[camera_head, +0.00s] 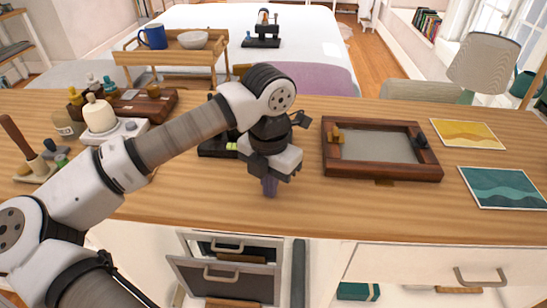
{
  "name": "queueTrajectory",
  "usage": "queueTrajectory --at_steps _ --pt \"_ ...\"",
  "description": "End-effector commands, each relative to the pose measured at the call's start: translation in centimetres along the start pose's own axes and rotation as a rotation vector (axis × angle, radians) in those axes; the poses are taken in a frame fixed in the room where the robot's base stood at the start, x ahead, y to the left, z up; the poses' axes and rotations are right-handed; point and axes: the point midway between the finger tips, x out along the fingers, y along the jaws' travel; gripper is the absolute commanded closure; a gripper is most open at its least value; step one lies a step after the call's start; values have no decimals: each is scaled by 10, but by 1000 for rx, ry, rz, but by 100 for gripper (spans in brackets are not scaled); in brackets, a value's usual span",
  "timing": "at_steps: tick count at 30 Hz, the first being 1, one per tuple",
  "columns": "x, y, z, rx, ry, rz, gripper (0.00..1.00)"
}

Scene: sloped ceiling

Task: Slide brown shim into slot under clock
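My gripper (270,187) points down over the front middle of the wooden desk (330,215). A small dark purplish piece shows at its tip; I cannot tell whether this is the fingers or something held. A low black device with a small green-yellow patch (218,146) sits just left of and behind the gripper, partly hidden by my arm. It may be the clock, but no clock face is visible. The slot under it is hidden. A small brown piece (384,182) shows at the front edge of the wooden frame; I cannot tell whether it is the shim.
The dark wooden frame with a grey panel (380,146) lies right of the gripper. Yellow (468,134) and teal (503,188) cards lie farther right. Bottles and a wooden box (145,106) crowd the left. The front strip between gripper and teal card is mostly clear.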

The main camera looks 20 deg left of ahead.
Motion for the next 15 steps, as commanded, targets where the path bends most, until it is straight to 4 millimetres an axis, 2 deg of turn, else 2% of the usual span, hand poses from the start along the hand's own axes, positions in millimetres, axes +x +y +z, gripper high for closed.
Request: queueTrajectory --at_steps 15 --pt "-34 -5 -10 -3 -7 7 100"
